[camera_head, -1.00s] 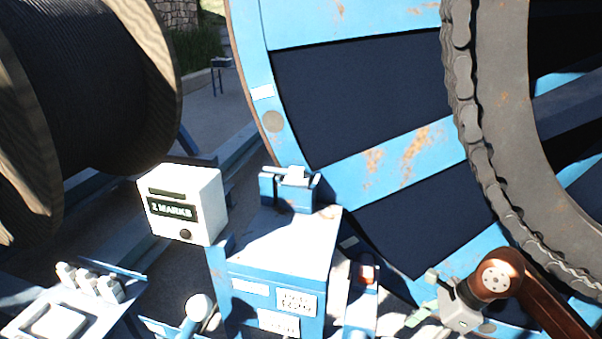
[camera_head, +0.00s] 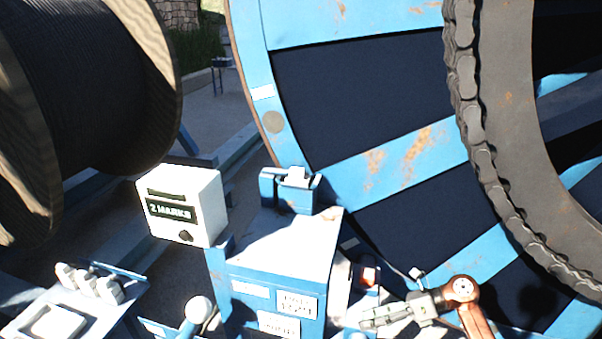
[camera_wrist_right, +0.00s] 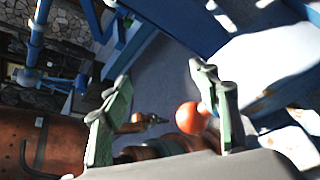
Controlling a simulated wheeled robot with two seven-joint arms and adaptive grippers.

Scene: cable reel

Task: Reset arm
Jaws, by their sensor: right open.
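My right gripper (camera_head: 366,318) is at the lower right of the head view, beside the blue control stand (camera_head: 275,262) and below a small red-topped part (camera_head: 368,276). In the right wrist view, its two green fingers (camera_wrist_right: 162,78) are spread apart with nothing held between them. An orange-red ball knob (camera_wrist_right: 190,117) shows between the fingers, closer to the right one; I cannot tell whether they touch. My left gripper is in neither view.
A large blue reel (camera_head: 370,170) with a chain (camera_head: 470,120) fills the right side. A wooden cable drum (camera_head: 160,80) stands at left. A white display box (camera_head: 182,205), a switch panel (camera_head: 75,305) and a white-knobbed lever (camera_head: 199,308) stand close in front.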

